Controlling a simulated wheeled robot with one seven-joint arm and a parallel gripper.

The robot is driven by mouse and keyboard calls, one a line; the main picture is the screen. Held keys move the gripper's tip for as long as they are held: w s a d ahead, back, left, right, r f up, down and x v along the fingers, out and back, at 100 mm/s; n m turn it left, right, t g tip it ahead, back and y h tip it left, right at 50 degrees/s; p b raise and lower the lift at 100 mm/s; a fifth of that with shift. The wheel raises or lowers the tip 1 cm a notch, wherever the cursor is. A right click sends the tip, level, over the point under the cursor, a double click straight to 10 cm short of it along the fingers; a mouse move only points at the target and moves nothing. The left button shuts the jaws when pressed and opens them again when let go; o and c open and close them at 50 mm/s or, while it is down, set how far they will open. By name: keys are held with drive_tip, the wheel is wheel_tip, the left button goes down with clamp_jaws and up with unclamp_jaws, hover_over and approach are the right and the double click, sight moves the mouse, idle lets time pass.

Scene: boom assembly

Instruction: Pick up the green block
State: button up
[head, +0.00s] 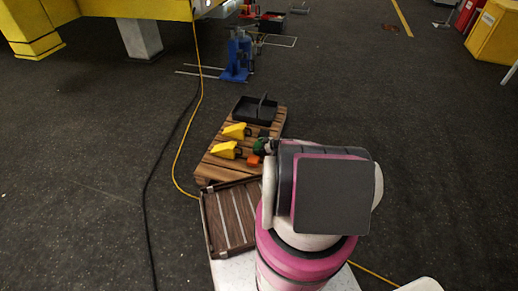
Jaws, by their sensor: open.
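A small dark green thing (261,147), which looks like the green block, is on the wooden pallet (210,170), near its right side. Its right side is partly covered by my arm, and its full shape is too small to tell. My gripper (272,146) shows only as a small dark tip at the left edge of my white, pink and grey arm. It is open, right beside the green block. I cannot tell whether they touch, and most of the gripper is hidden behind the arm.
On the pallet are two yellow pieces (225,150) with dark ends, an orange piece (254,160) close to the green block, and a black tray (255,110). A slatted wooden crate (228,222) stands nearer. A yellow cable (178,160) runs along the left.

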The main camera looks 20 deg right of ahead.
drive_tip(key=c, duration=1.1)
drive_tip(key=shift+r, duration=0.15)
